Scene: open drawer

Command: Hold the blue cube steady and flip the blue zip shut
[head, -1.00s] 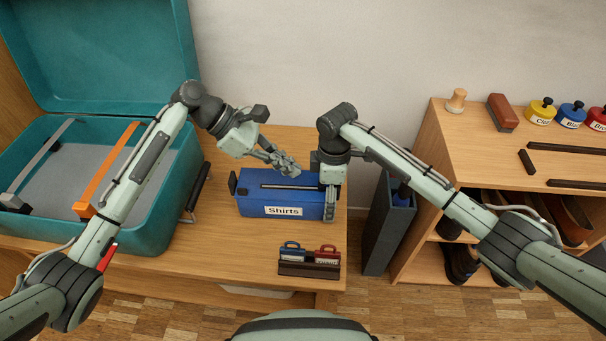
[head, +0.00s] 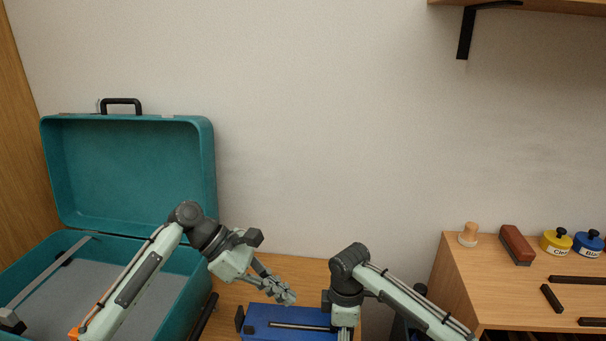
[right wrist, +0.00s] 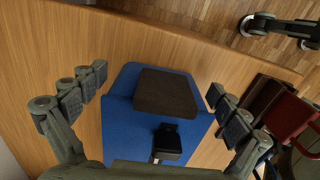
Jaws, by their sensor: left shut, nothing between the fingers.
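The blue cube (head: 262,313) lies on the wooden table, its lower part cut off by the head picture's bottom edge. A dark strip with a pale line runs along its top. A black upright tab (head: 239,318) stands at its left end. My left gripper (head: 287,297) is shut and empty, just above the cube's top; I cannot tell whether it touches. My right gripper (right wrist: 157,84) is open, its fingers on either side of the cube's end. Between them show a dark brown block (right wrist: 165,92) and a black piece (right wrist: 167,140) on a pale rod, possibly the zip.
An open teal suitcase (head: 130,165) stands at the left, lid up. A wooden shelf unit (head: 500,290) at the right carries a brush (head: 517,244) and lidded pots (head: 556,242). A wall shelf (head: 560,5) is at upper right. Red and dark items (right wrist: 290,115) lie near the right fingers.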

